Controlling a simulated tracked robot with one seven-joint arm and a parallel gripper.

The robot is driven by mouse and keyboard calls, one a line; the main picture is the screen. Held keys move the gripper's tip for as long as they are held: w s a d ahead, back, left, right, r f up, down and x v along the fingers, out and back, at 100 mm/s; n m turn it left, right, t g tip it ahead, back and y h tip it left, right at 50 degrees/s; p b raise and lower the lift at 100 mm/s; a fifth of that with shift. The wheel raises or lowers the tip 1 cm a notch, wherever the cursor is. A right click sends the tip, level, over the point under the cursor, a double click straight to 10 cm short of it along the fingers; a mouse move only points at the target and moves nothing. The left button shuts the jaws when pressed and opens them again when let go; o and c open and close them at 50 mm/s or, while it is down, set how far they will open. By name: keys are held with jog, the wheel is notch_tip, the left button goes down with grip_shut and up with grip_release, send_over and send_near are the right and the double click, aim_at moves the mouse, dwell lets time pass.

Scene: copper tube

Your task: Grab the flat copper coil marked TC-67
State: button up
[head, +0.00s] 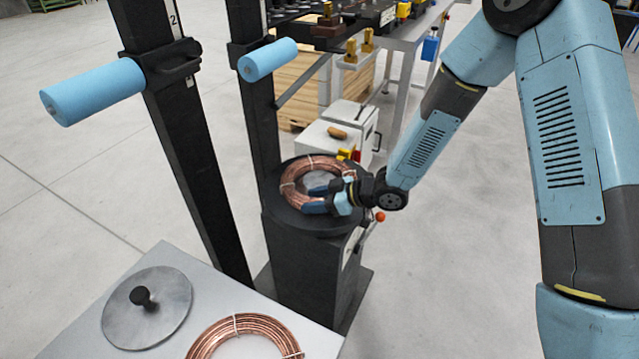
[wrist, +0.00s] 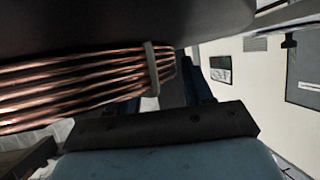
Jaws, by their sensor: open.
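A flat copper coil (head: 290,185) with pale ties lies on a round black plate on top of a black pedestal. My gripper (head: 318,198) is open at the right front part of this coil, with its fingers close to the rim. I cannot tell whether they touch it. In the wrist view the coil's stacked strands (wrist: 70,92) and one tie fill the left, close to a finger. A second copper coil (head: 207,341) lies on the grey table at the bottom, cut off by the frame. No TC-67 mark is legible on either coil.
The grey table (head: 85,335) also holds a round metal disc (head: 170,310) with a black knob. Black posts with blue rollers (head: 95,92) stand left of the pedestal (head: 300,260). A white box (head: 325,150) and a workbench stand behind. Open floor lies left.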

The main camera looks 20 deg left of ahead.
jog(key=shift+c, duration=0.2)
grip_shut()
dwell(0.3)
